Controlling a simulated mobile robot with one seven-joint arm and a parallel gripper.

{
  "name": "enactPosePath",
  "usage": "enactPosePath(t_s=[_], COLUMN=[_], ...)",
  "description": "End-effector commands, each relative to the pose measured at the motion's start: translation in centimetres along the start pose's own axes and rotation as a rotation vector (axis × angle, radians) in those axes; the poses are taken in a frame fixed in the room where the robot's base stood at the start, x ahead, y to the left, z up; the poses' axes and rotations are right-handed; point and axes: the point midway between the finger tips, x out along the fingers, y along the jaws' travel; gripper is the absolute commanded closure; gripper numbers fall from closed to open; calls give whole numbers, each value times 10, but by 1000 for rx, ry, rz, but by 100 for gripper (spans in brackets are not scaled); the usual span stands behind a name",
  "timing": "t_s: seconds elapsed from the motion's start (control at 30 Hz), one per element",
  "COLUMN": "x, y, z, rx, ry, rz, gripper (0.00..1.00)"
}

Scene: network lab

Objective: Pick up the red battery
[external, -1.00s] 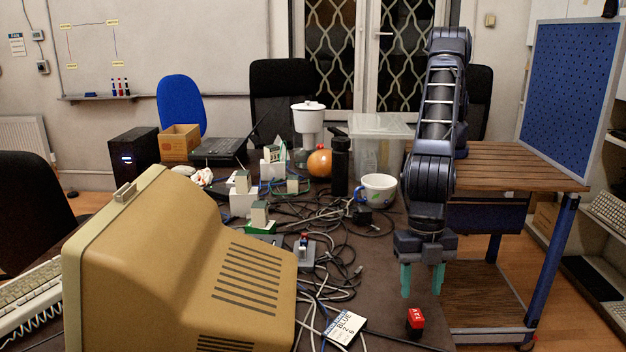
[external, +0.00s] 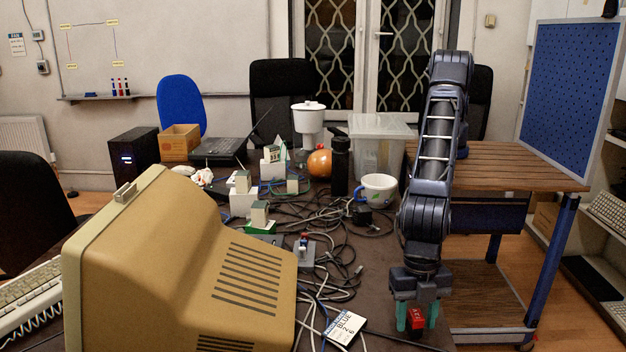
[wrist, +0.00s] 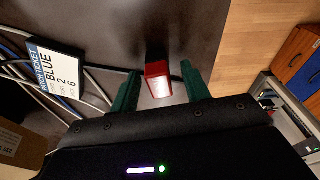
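The red battery (external: 416,319) is a small red block with white marks, on the dark table near its right edge. In the wrist view the battery (wrist: 158,80) has a dark end and lies between the two green fingers. My gripper (external: 416,318) points down over it, with one finger on each side.
A white card marked BLUE (external: 345,327) and loose cables (external: 330,255) lie left of the battery. A large beige monitor (external: 180,270) fills the table's left front. A wooden bench (external: 500,165) stands to the right. The table's right edge is close to my gripper.

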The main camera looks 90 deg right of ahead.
Motion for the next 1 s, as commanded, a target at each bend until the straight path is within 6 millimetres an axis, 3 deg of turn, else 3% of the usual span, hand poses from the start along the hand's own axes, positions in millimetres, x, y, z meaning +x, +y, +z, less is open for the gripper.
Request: enactPosePath(t_s=[0.03,0.23,0.53,0.67,0.77,1.0], x=[0,0,-2,-14,-30,-89], y=[0,0,0,1,1,1], z=[0,0,0,-2,-5,-14], rx=[0,0,0,0,0,1], ry=[0,0,1,2,3,4], rz=[0,0,0,1,1,2], gripper=[63,100,100,100,100,100])
